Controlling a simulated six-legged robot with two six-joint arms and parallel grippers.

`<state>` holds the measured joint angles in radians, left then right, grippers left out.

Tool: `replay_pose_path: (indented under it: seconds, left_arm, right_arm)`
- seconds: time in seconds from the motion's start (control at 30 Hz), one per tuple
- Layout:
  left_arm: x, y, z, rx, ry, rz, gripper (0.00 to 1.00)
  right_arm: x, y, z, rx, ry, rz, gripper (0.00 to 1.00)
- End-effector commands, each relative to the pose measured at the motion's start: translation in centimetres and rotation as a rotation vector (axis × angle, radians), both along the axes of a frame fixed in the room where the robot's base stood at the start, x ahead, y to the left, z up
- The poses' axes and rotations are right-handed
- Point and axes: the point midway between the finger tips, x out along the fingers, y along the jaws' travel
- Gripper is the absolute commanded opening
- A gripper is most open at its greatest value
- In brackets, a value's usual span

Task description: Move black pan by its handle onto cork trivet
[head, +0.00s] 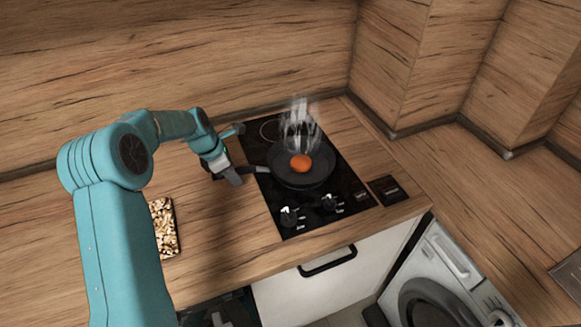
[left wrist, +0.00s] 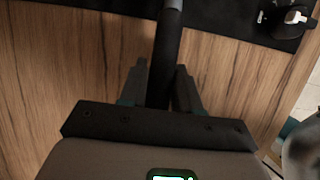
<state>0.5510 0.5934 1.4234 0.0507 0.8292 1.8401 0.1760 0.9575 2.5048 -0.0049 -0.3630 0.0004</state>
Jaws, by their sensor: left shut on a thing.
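The black pan (head: 312,178) sits on the black hob, with a round orange food item (head: 300,162) in it and pale steam rising above. Its handle (head: 248,169) points left over the hob's edge. My left gripper (head: 229,174) is shut on this handle. In the left wrist view the dark handle (left wrist: 168,45) runs between the two fingers of my left gripper (left wrist: 160,82). The cork trivet (head: 164,228), a speckled tan slab with a dark edge, lies on the counter to the left of the hob, partly behind my left arm. My right gripper is not in view.
The hob (head: 262,130) has two knobs (head: 289,216) along its front. A small dark square item (head: 389,190) lies right of it. The wooden counter (head: 225,232) is clear between trivet and hob. A washing machine (head: 440,285) stands lower right, and wooden walls close the back.

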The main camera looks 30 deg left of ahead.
Motion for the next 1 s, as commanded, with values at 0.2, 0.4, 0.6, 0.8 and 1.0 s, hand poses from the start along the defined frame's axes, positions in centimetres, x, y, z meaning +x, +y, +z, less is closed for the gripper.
replay_pose_path:
  seconds: [0.2, 0.4, 0.6, 0.8, 1.0]
  left_arm:
    - [0.1, 0.1, 0.8, 0.002, -0.005, 0.003, 0.00]
    - [0.1, 0.1, 1.9, 0.002, -0.005, 0.002, 0.00]
    - [0.1, 0.1, 2.9, 0.001, -0.006, 0.002, 0.00]
    - [0.1, 0.0, 3.8, 0.001, -0.006, 0.002, 0.00]
    - [0.1, 0.0, 4.8, 0.001, -0.006, 0.002, 0.00]
  right_arm:
    - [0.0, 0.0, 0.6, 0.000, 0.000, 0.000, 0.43]
    - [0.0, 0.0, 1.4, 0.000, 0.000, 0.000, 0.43]
    - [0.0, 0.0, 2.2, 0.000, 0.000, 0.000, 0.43]
    - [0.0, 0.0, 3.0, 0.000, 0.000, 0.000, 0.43]
    - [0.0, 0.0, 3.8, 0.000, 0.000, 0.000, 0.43]
